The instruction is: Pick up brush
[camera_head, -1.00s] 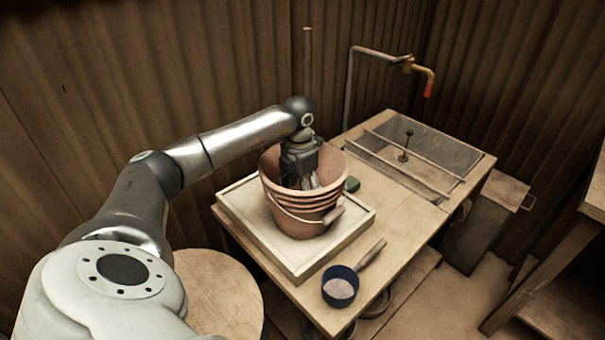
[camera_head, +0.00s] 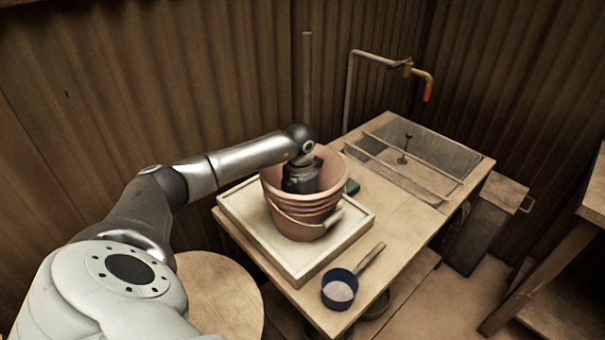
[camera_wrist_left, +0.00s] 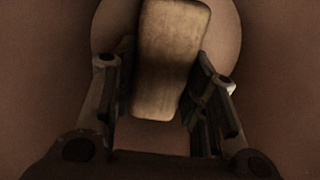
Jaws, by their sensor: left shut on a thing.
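The bucket (camera_head: 300,217) is terracotta-coloured, with a wire handle, and stands upright on a pale square tray (camera_head: 246,228). My left gripper reaches down inside the bucket, and its fingers are hidden by the bucket wall in the head view. In the left wrist view my left gripper (camera_wrist_left: 162,98) is shut on the brush (camera_wrist_left: 170,62), a pale wooden block-like piece between its two fingers. The brush's bristles are not visible, and the bucket's inner wall surrounds it. My right gripper is not in view.
A dark blue pan with a handle (camera_head: 339,288) lies at the table's front right. A small green block (camera_head: 351,187) sits behind the bucket. A sink (camera_head: 420,160) and pipe tap (camera_head: 429,90) are at the back right. A round wooden top (camera_head: 222,300) is at lower left.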

